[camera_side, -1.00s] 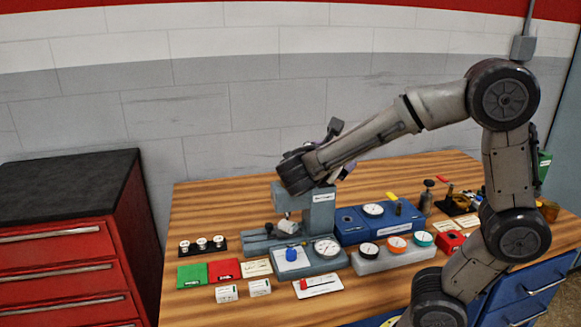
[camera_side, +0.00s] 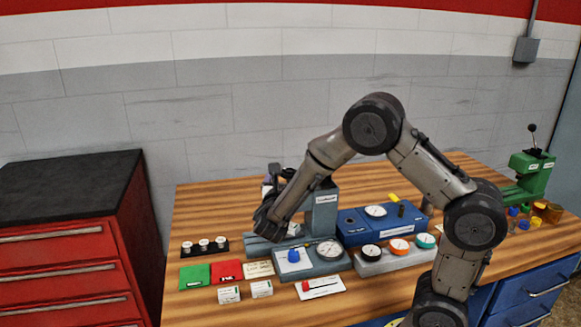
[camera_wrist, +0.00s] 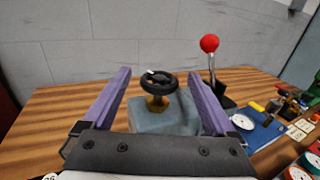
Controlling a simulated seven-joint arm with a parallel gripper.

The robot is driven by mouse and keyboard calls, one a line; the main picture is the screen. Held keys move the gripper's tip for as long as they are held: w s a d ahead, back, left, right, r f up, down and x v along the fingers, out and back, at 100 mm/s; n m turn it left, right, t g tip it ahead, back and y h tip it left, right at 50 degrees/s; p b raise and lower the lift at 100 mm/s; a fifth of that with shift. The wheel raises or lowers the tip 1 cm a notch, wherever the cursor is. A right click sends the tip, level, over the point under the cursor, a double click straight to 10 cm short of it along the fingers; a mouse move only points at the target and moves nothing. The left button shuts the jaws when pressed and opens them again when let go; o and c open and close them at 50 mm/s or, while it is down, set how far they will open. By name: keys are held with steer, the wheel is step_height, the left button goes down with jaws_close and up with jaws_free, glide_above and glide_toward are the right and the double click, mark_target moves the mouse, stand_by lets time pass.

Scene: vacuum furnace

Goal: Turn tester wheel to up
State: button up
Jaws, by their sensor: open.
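The tester (camera_side: 322,212) is a blue-grey machine on the bench in the side view; my arm partly covers it. In the wrist view its black wheel (camera_wrist: 147,85) sits on a brass-coloured stem above the tester's blue-grey top (camera_wrist: 165,118). A small white mark shows on the wheel's far side. My gripper (camera_wrist: 158,76) is open, with purple fingers on either side of the wheel in the picture. The fingers look apart from the wheel, and their distance to it is hard to tell. In the side view the gripper is mostly hidden behind my wrist.
A lever with a red ball (camera_wrist: 209,43) stands right of the wheel, near the right finger. A blue box with a gauge (camera_side: 375,211), a grey block with coloured dials (camera_side: 372,265) and a green press (camera_side: 533,170) stand further right. Small cards and parts lie in front.

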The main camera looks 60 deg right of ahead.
steer(key=shift+x, duration=2.5)
steer(key=c, duration=1.4)
steer(key=m+g, duration=0.1)
steer(key=g, duration=0.1)
steer(key=m+g+h, duration=0.1)
steer(key=g, duration=0.1)
steer(key=shift+s+m, duration=0.25)
steer(key=shift+m, duration=0.05)
steer(key=shift+s+d+m+g, duration=0.15)
steer(key=shift+m+g, duration=0.35)
steer(key=shift+g, duration=0.3)
steer(key=shift+s+a+m+g, duration=0.1)
steer(key=shift+s+m+g, duration=0.1)
steer(key=shift+m+g, duration=0.45)
steer(key=o, duration=1.4)
